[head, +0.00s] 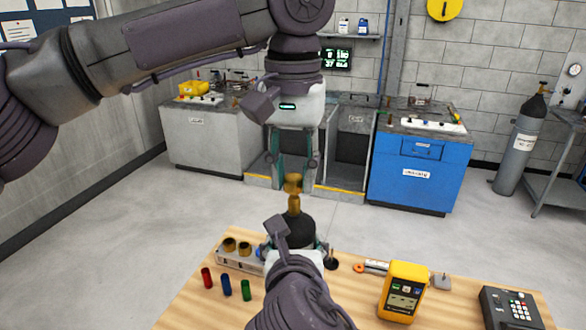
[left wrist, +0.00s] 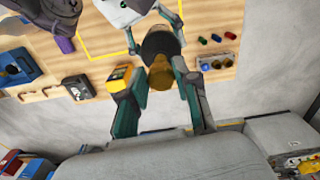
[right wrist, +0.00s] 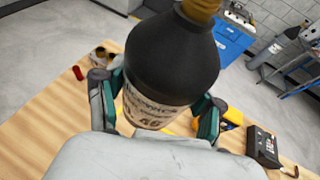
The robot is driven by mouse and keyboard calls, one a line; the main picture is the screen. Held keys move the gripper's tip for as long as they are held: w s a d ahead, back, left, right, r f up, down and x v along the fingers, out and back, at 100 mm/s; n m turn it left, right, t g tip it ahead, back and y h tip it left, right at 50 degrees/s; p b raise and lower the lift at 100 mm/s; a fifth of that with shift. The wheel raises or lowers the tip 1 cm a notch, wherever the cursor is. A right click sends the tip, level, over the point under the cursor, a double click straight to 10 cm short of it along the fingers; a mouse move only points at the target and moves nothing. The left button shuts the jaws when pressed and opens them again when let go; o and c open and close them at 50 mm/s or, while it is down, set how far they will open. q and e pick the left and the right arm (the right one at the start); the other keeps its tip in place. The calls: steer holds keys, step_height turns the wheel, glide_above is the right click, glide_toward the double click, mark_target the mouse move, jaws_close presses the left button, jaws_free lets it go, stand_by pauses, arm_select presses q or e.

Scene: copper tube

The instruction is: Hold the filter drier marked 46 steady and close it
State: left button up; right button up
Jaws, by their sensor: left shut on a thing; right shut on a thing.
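The filter drier (head: 295,231) is a black bottle-shaped body with a brass top, standing upright above the table. In the right wrist view its pale label (right wrist: 150,112) reads 46. My right gripper (head: 294,247) is shut around its lower body, one finger on each side. My left gripper (head: 293,178) comes down from above and is shut on the brass cap (head: 294,190) at the top. The cap also shows between the left fingers in the left wrist view (left wrist: 161,77). The joint between cap and body is too small to judge.
On the wooden table (head: 190,310) stand a rack (head: 236,262) with brass-topped parts, small red, blue and green cylinders (head: 227,285), a yellow meter (head: 404,290) and a keypad device (head: 512,308). A grey cabinet and a blue cabinet (head: 418,180) stand behind.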

mark_target(294, 238)
arm_select(q)
steer(key=shift+f, duration=0.75)
steer(key=shift+f, duration=0.55)
